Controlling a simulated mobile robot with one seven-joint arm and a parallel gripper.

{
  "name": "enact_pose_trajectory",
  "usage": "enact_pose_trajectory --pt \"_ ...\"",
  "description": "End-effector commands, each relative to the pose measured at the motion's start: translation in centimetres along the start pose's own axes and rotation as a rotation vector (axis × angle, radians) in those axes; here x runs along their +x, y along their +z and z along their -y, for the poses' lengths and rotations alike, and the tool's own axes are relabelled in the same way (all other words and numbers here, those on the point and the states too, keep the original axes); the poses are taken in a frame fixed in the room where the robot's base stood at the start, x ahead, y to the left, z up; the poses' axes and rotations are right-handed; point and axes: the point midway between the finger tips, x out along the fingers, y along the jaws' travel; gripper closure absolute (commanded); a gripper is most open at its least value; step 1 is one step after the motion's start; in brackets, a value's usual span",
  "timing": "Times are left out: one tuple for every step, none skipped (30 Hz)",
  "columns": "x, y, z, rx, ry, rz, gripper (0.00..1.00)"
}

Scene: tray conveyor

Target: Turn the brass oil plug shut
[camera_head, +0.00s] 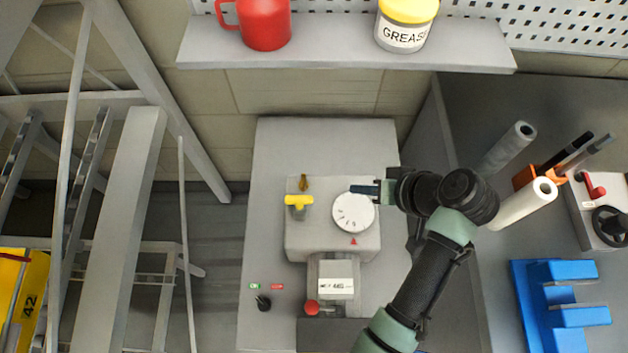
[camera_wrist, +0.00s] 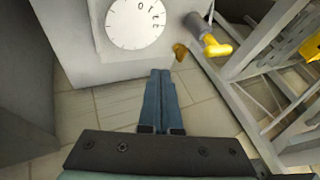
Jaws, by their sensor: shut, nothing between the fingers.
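The brass oil plug (camera_head: 304,183) is a small brass-coloured piece at the back left of the grey machine housing (camera_head: 291,243), just behind the yellow T-handle (camera_head: 298,200). In the wrist view the brass plug (camera_wrist: 180,52) shows beyond and slightly right of the fingertips, beside the yellow handle (camera_wrist: 214,45). My gripper (camera_head: 353,189) points left over the back edge of the white dial. In the wrist view its blue fingers (camera_wrist: 161,72) are together and empty, apart from the plug. The plug's exact turn is too small to tell.
The white numbered dial (camera_head: 353,212) lies close to the fingers. A shelf (camera_head: 340,58) with a red mug (camera_head: 264,24) and a grease tub (camera_head: 404,32) runs along the back. A ladder-like grey frame (camera_head: 130,200) stands left. Blue holders (camera_head: 560,300) are at right.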

Motion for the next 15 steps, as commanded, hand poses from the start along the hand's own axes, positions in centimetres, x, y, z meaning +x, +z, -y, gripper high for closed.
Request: enact_pose_trajectory --pt "0.1 0.0 0.0 0.0 0.0 0.0 1.0" --pt "0.1 0.0 0.0 0.0 0.0 0.0 1.0" --pt "0.3 0.0 0.0 -0.001 0.0 0.0 1.0" --pt "0.6 0.0 0.0 -0.001 -0.001 0.001 1.0" --pt "0.8 0.0 0.1 -0.001 -0.001 0.002 1.0" --pt "1.3 0.0 0.1 -0.001 -0.002 0.002 1.0" --pt "1.8 0.0 0.1 -0.001 -0.002 0.003 1.0" --pt "2.2 0.0 0.1 -0.001 -0.002 0.004 1.0" --pt "3.0 0.1 0.1 0.0 -0.002 0.004 1.0" --pt "3.6 0.0 0.1 0.0 -0.002 0.004 1.0" --pt "4.3 0.1 0.1 0.0 -0.003 0.005 1.0" --pt "5.2 0.1 0.1 0.0 -0.002 0.005 1.0" --pt "5.8 0.1 0.1 0.0 -0.002 0.004 1.0" --pt "6.5 0.0 0.1 0.0 -0.002 0.004 1.0" --pt "7.4 0.0 0.1 -0.001 -0.002 0.004 1.0"
